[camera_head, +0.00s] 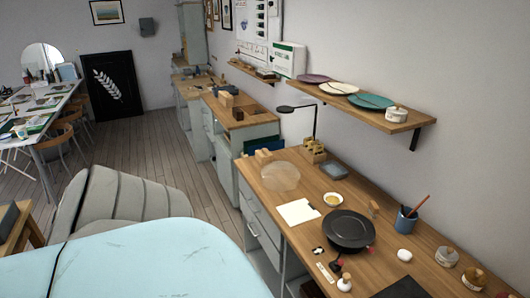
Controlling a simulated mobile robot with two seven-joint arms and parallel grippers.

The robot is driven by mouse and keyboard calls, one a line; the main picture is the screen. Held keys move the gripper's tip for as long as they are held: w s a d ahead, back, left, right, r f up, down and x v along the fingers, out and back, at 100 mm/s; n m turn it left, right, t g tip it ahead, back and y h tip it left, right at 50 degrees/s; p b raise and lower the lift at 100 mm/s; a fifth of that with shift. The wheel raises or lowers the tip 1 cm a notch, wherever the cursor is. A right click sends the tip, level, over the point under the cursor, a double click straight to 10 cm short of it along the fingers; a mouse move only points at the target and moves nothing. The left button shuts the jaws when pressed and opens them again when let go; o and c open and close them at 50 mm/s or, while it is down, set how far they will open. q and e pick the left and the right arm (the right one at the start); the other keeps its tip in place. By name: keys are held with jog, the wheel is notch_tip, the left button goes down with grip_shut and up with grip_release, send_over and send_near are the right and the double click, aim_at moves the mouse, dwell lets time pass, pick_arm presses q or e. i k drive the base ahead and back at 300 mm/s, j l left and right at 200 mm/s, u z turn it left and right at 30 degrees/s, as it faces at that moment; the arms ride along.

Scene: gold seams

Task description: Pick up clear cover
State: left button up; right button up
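The clear cover (280,176) appears as a pale, see-through dome or disc on the far part of the wooden workbench (300,252). It sits beyond a white sheet (299,211) and left of a small wooden block stand (314,152). Its exact shape is hard to make out. Neither of my grippers shows in the head view, and nothing is seen touching the cover.
A black round plate or turntable (348,229), small yellow-filled dish (333,199), blue brush cup (405,219) and black lamp (314,122) stand on the bench. A shelf (375,113) overhangs its wall side. A pale blue surface (150,262) fills the near left.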

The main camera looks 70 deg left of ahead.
aim_at(279, 176)
jog(key=u, duration=1.95)
